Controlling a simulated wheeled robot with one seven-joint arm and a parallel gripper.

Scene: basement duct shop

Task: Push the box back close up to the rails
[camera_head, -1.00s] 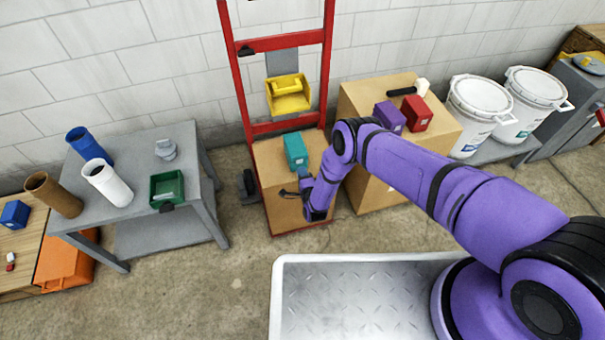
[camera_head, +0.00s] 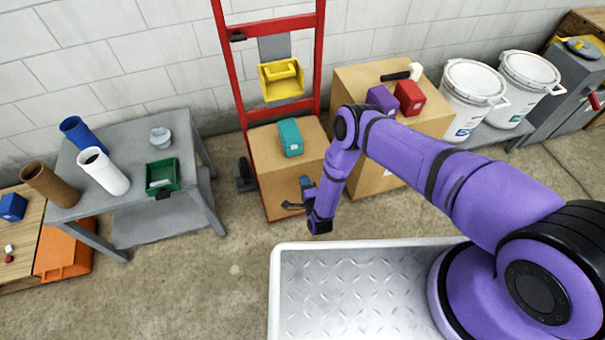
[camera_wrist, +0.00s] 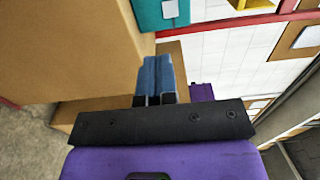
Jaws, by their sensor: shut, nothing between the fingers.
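A brown cardboard box (camera_head: 272,168) stands low on the red hand truck, in front of its upright rails (camera_head: 243,95). I cannot tell how wide any gap between box and rails is. A teal case (camera_head: 290,137) lies on top of the box. My gripper (camera_head: 306,181) is in front of the box's near side, its blue fingers shut and empty. In the wrist view the fingers (camera_wrist: 157,70) point past a large brown face (camera_wrist: 70,50), with the teal case (camera_wrist: 160,12) beyond. Whether the fingertips touch the box is unclear.
A yellow bin (camera_head: 281,80) hangs between the rails. A second cardboard box (camera_head: 375,88) stands close right, bearing a purple case (camera_head: 382,99) and a red case (camera_head: 409,97). A grey table (camera_head: 130,200) stands left. Floor between table and truck is clear.

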